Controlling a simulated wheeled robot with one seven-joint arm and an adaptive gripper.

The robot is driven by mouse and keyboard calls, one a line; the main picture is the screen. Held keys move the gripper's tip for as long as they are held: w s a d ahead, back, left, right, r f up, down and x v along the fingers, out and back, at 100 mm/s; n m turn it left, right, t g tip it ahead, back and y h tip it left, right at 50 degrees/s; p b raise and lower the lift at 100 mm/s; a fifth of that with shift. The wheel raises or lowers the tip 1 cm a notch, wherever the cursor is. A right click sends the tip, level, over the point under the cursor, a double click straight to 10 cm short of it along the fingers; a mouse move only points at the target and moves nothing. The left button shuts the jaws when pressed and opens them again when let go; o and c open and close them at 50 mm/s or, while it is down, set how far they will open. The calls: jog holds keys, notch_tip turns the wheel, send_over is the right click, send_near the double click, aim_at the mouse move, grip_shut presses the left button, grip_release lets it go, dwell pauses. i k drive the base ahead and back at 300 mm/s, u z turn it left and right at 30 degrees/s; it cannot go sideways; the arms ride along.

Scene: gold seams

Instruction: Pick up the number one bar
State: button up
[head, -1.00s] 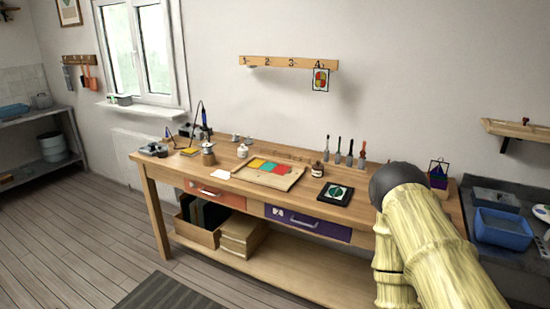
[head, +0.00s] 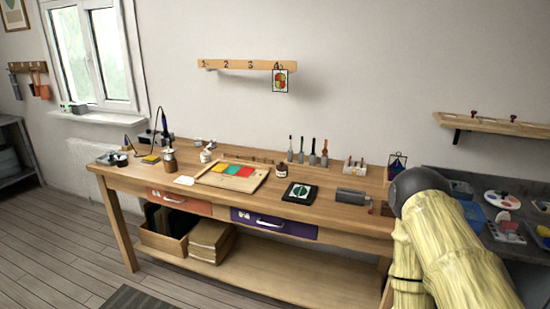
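I cannot make out a bar marked number one. A wooden wall rail (head: 246,65) bears small dark numbers and hooks, and a small framed coloured panel (head: 280,80) hangs at its right end. Thin brown bars or strips (head: 252,160) lie behind the tray on the workbench (head: 330,214), too small to read any number. My arm, pale yellow with a dark round joint, fills the lower right. My gripper is not in view.
A wooden tray (head: 256,184) with coloured squares sits on the bench, beside a dark-framed panel (head: 299,194) and a grey cylinder-like item (head: 351,196). Several upright tools (head: 312,152) stand behind. A side table at right holds a blue tub (head: 471,215) and a paint palette (head: 503,199).

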aim_at(228, 155)
jog(key=z, duration=1.45)
jog(key=i, duration=1.5)
jog(key=u, duration=2.4)
